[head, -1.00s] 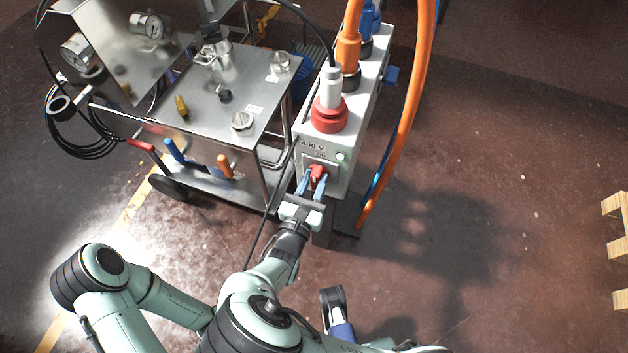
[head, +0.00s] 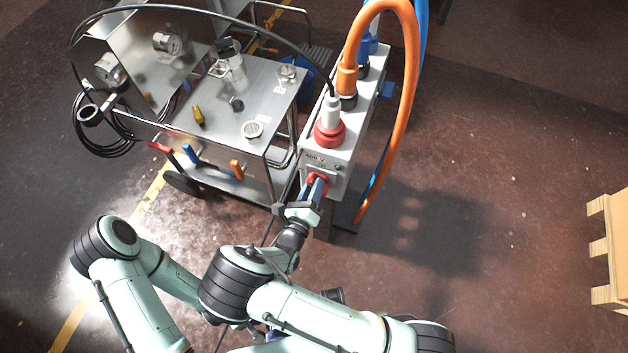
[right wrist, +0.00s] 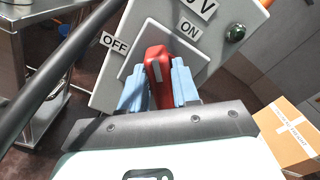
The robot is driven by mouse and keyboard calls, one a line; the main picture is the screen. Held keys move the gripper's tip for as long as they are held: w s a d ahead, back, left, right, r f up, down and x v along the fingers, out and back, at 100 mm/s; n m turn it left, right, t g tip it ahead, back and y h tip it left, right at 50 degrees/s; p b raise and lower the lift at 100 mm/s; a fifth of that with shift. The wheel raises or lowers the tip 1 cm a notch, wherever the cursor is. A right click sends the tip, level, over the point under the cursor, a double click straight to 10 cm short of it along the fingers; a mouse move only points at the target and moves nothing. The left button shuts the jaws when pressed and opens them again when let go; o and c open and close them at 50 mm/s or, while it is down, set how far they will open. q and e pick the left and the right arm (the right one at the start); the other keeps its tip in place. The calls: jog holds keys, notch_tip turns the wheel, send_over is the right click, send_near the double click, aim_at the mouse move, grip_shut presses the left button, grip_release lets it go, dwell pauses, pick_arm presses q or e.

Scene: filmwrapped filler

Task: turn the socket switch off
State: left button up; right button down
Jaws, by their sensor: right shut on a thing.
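The socket switch (right wrist: 157,70) is a red rotary handle on the front of a grey 400 V power box (head: 319,151). It also shows in the head view (head: 318,178), partly covered. In the right wrist view the OFF label (right wrist: 115,43) is left of the handle and the ON label (right wrist: 188,27) is upper right. The handle stands between the two labels, tilted from the box's upright toward OFF. My right gripper (right wrist: 158,90) is shut on it, one blue fingertip on each side. No left gripper can be made out; my left arm passes behind my right elbow.
A green lamp (right wrist: 236,33) beside ON looks dark. A red plug (head: 329,132) and an orange cable (head: 411,70) are on the box. A steel trolley (head: 222,110) stands to the left. A cardboard box (right wrist: 290,134) and pallet wood (head: 605,250) are right; floor between is clear.

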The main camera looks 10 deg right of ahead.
pick_arm(q)
jog(key=w+r+p, duration=0.5)
jog(key=r+p, duration=0.1)
jog(key=r, duration=0.2)
jog(key=shift+r+t, duration=0.3)
jog(key=shift+r, duration=0.05)
pick_arm(e)
jog(key=shift+w+a+f+n, duration=0.1)
jog(key=shift+n, duration=1.45)
jog(key=shift+a+f+n, duration=0.1)
jog(key=shift+f+n, duration=0.05)
jog(key=shift+n, duration=1.45)
jog(key=shift+w+f+n, duration=0.1)
jog(key=shift+n, duration=1.45)
pick_arm(q)
jog(key=shift+w, duration=0.1)
pick_arm(e)
jog(key=shift+s, duration=0.1)
jog(key=c, duration=0.9)
grip_release()
jog(key=shift+s+f, duration=0.1)
